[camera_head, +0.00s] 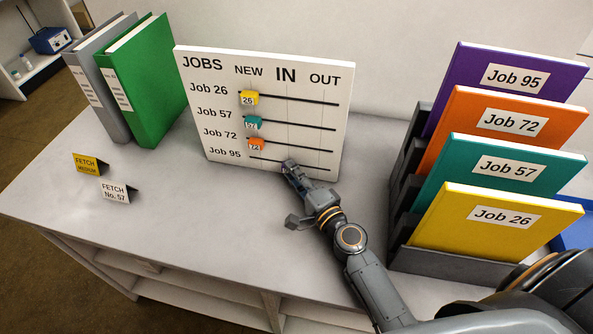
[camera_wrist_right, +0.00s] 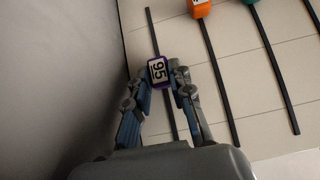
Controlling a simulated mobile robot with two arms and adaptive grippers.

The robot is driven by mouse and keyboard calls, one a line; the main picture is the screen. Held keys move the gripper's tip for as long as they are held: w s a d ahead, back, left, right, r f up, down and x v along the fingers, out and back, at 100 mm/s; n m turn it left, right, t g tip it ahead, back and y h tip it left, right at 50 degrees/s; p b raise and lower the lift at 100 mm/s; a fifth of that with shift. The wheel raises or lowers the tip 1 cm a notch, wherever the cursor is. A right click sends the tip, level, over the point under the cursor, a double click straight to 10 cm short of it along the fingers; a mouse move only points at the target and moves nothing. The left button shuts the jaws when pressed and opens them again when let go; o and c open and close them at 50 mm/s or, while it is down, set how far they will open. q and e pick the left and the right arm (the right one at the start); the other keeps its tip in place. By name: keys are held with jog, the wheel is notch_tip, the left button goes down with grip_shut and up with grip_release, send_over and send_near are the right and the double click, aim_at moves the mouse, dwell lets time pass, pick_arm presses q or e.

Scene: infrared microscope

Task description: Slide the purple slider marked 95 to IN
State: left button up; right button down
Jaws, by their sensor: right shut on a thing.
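The white JOBS board (camera_head: 222,141) stands on the counter, with rows for Job 26, 57, 72 and 95 and columns NEW, IN and OUT. The purple slider marked 95 (camera_wrist_right: 158,72) sits on its dark rail in the right wrist view. My right gripper (camera_wrist_right: 160,78) is shut on it, one finger on each side. In the head view my right gripper (camera_head: 291,167) is at the Job 95 row, roughly below the IN heading, and hides the slider. My left gripper is not in view.
The yellow (camera_head: 250,97), teal (camera_head: 253,122) and orange (camera_head: 257,144) sliders sit under NEW in the rows above. A rack of coloured job folders (camera_head: 500,165) stands to the right. Two binders (camera_head: 145,85) and two small FETCH signs (camera_head: 88,165) are at the left.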

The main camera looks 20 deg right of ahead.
jog(key=c, duration=1.2)
grip_release()
jog(key=shift+a, duration=0.15)
jog(key=shift+o, duration=0.2)
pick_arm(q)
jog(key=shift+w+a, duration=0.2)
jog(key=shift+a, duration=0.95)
pick_arm(e)
jog(key=s, duration=0.4)
jog(key=s+d, duration=0.1)
jog(key=s, duration=0.3)
jog(key=s+d, duration=0.1)
jog(key=s, duration=0.3)
jog(key=shift+d, duration=0.2)
jog(key=shift+w, duration=0.1)
